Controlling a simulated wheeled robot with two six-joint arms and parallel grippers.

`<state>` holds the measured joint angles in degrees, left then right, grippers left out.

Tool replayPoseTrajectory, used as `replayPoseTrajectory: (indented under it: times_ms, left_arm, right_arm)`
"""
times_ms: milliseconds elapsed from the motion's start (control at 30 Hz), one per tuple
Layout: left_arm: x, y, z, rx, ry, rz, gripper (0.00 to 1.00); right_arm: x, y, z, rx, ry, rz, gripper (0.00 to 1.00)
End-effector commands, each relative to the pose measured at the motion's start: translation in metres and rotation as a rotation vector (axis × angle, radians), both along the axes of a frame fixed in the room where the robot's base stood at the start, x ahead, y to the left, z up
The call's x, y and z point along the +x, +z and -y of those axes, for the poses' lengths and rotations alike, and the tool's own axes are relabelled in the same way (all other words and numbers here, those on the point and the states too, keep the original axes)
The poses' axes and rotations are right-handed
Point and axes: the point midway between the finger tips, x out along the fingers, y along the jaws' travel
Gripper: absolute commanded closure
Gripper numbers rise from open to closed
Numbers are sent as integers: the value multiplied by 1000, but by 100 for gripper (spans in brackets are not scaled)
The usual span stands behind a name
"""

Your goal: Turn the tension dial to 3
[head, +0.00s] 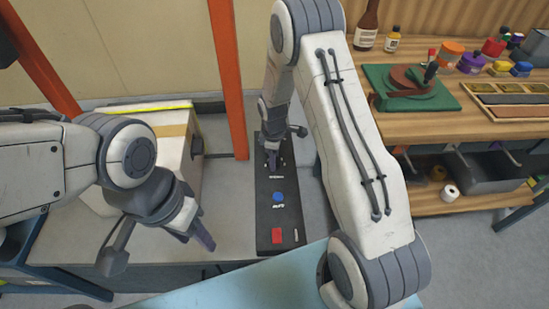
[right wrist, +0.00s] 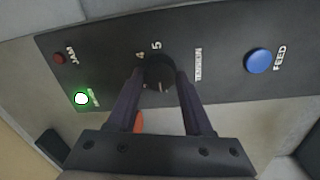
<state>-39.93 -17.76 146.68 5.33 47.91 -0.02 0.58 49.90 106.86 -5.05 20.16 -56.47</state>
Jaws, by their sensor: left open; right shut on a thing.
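The tension dial (right wrist: 160,72) is a dark round knob on the black control panel (head: 265,218), beside a TENSION label in the right wrist view. The numbers 4 and 5 show next to it; its other numbers are hidden. A pale mark shows on the knob, but I cannot tell which number it points to. My right gripper (right wrist: 160,80) is shut on the dial, one finger on each side; in the head view it is at the panel's far end. My left gripper (head: 194,239) is open and empty, left of the panel.
An orange post (head: 230,80) stands behind. A wooden bench (head: 430,124) with several items is at right.

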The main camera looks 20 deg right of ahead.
Motion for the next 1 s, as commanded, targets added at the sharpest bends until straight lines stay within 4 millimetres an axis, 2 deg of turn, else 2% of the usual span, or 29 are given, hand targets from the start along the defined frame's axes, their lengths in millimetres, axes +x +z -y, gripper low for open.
replayPoseTrajectory:
  times_ms: [267,1000]
  left_arm:
    - [0,2,0,0,0,0,50]
    - [0,2,0,0,0,0,50]
  right_arm:
    - [1,1,0,0,-163,1,100]
    - [4,1,1,0,-859,1,100]
